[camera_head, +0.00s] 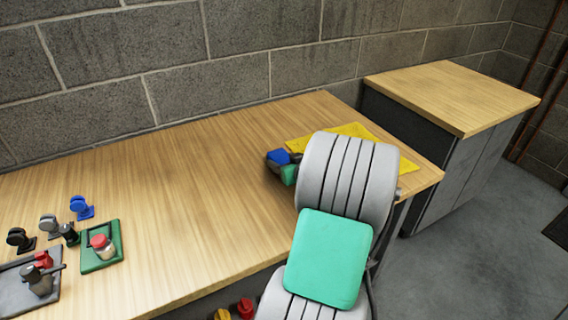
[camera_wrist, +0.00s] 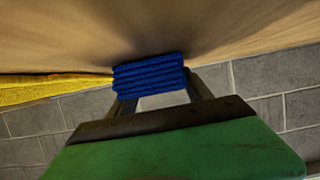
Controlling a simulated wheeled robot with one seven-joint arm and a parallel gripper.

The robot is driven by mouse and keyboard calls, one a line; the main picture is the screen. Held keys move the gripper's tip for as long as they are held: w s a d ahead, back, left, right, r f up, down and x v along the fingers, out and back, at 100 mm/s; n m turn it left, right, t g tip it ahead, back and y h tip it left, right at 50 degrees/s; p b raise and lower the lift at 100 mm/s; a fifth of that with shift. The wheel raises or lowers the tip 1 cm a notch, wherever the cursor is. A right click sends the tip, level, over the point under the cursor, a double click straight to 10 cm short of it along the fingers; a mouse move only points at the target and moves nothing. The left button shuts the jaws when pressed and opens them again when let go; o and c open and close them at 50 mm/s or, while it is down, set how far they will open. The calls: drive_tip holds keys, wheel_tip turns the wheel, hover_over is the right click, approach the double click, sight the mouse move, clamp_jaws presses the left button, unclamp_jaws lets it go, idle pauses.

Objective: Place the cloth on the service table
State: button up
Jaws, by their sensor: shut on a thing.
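My gripper (camera_wrist: 157,100) is shut on a folded, ribbed blue cloth (camera_wrist: 150,75), seen between the fingers in the wrist view. In the head view the cloth (camera_head: 278,157) shows as a small blue patch over the right part of the long wooden table (camera_head: 190,160), left of my arm. The cloth is close to the wooden surface; I cannot tell whether it touches. My arm hides part of the gripper. A separate grey cabinet with a wooden top (camera_head: 455,92) stands at the right, its top bare. The pictures do not show which one is the service table.
A yellow mat or cloth (camera_head: 351,131) lies beside the blue cloth, partly behind my arm. At the left are a green tray (camera_head: 115,246), a grey tray (camera_head: 12,286) and several small pad-like parts. The table's middle is clear. A block wall runs behind.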

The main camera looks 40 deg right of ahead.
drive_tip(key=shift+s+a+f, duration=0.15)
drive_tip(key=shift+f, duration=0.6)
drive_tip(key=o, duration=1.5)
drive_tip(key=shift+s+a+f, duration=0.1)
drive_tip(key=shift+f, duration=0.15)
drive_tip(key=shift+r, duration=0.1)
drive_tip(key=shift+r+p, duration=0.8)
drive_tip(key=shift+p, duration=0.25)
drive_tip(key=v, duration=1.1)
drive_tip(key=shift+s+r, duration=0.2)
drive_tip(key=shift+r, duration=0.1)
